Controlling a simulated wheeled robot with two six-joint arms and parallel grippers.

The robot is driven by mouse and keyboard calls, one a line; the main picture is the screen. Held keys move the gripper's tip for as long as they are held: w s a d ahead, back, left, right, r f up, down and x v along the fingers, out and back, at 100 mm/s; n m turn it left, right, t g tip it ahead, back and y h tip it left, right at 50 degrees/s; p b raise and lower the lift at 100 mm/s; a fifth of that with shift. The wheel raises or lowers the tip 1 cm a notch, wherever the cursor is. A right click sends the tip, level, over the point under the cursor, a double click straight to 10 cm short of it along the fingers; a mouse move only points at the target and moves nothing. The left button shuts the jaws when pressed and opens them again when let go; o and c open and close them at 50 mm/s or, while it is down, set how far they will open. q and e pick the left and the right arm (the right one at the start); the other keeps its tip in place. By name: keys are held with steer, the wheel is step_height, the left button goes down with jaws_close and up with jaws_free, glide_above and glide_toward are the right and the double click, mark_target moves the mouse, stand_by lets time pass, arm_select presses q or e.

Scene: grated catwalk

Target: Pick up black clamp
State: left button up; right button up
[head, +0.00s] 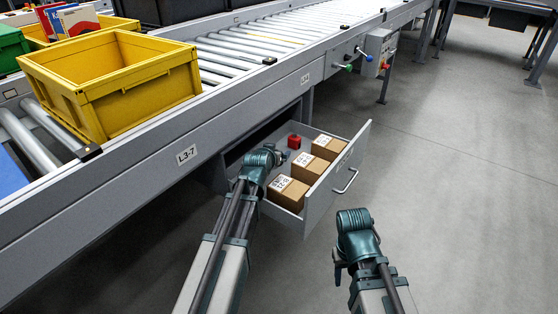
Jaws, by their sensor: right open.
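I cannot make out a black clamp in the head view. An open grey drawer (318,205) under the conveyor holds several brown boxes (288,192) and a small red block (294,142). My left arm reaches over the drawer's left side and hides part of its inside. My right arm is to the right of the drawer, over bare floor. My right gripper (339,268) shows only in small part beside that arm. It is open, apart from the drawer, with nothing seen in it.
The roller conveyor (190,140) runs diagonally, carrying a yellow crate (130,103), with a green crate (10,47) at far left. A control box (380,48) with knobs hangs on its side. The drawer handle (347,181) juts out. The floor at right is clear.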

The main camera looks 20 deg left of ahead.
arm_select(q)
steer(key=shift+w+a+f, duration=0.1)
steer(key=shift+w+f, duration=0.25)
steer(key=shift+w, duration=0.05)
steer(key=shift+r, duration=0.1)
steer(key=shift+s, duration=0.1)
steer(key=c, duration=1.5)
steer(key=shift+r, duration=0.1)
jaws_close()
steer(key=shift+r+p, duration=0.65)
steer(key=shift+p, duration=0.15)
steer(key=s, duration=0.8)
steer(key=shift+s+d+f, duration=0.15)
steer(key=shift+s+d, duration=0.05)
steer(key=shift+s, duration=0.05)
step_height(320, 180, up, 14)
steer(key=p, duration=1.3)
steer(key=shift+w+p, duration=0.3)
